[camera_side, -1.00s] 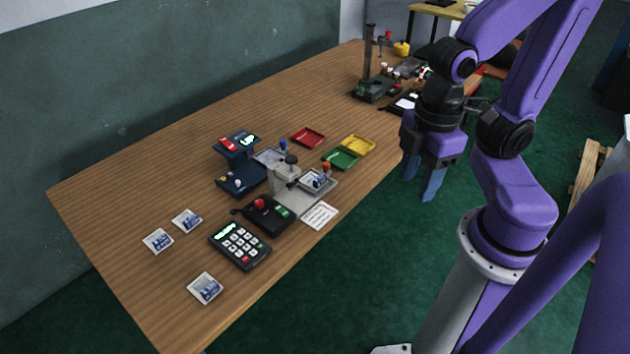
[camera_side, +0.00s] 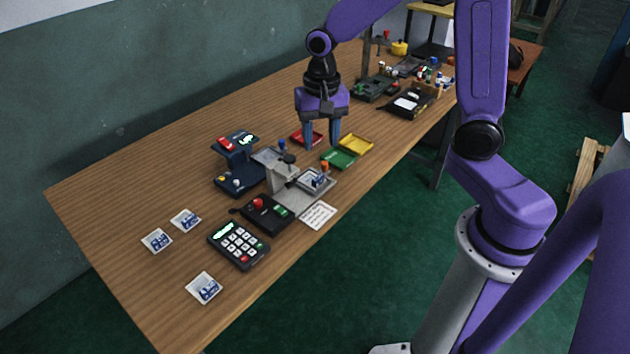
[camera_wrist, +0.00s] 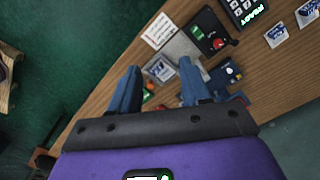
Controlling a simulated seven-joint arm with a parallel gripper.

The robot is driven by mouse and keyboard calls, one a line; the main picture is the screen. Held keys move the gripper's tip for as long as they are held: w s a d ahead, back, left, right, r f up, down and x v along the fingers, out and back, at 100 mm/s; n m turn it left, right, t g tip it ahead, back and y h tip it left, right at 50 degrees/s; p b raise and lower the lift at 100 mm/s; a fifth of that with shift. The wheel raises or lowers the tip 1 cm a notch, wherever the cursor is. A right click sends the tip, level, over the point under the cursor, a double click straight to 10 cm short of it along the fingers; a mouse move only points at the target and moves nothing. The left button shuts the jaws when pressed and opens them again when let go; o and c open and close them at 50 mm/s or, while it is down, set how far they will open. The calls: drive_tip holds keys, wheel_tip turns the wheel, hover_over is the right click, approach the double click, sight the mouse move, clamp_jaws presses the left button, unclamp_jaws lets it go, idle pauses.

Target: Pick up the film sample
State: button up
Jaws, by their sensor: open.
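Several flat white square samples with blue print lie on the table. In the side view three lie at the left: one at the back (camera_side: 185,221), one beside it (camera_side: 156,240), and one nearer the front edge (camera_side: 204,288). Another blue-printed piece (camera_side: 318,179) sits on the grey tester's tray. Two samples also show at the top right of the wrist view (camera_wrist: 276,35). I cannot tell which one is meant. My gripper (camera_side: 321,146) is open and empty, pointing down above the red and green trays. Its two blue fingers show in the wrist view (camera_wrist: 158,88), apart from every sample.
A grey tester (camera_side: 286,184) with an upright post, a dark blue device (camera_side: 237,165), a black button box (camera_side: 264,214) and a keypad (camera_side: 239,245) stand mid-table. Red, green (camera_side: 338,159) and yellow (camera_side: 356,143) trays lie behind. The table's left part is mostly clear.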

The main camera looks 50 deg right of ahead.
drive_tip(key=w+d+f+m, duration=0.4)
drive_tip(key=w+d+m, duration=0.4)
drive_tip(key=d+m, duration=0.15)
drive_tip(key=m, duration=0.1)
hover_over(319, 177)
wheel_tip(319, 177, down, 12)
drive_tip(key=shift+s+a+r, duration=0.1)
drive_tip(key=shift+a, duration=0.05)
drive_tip(key=shift+d+f, duration=0.15)
drive_tip(key=shift+f, duration=1.35)
drive_tip(key=shift+d+f, duration=0.1)
drive_tip(key=shift+f, duration=1.35)
clamp_jaws()
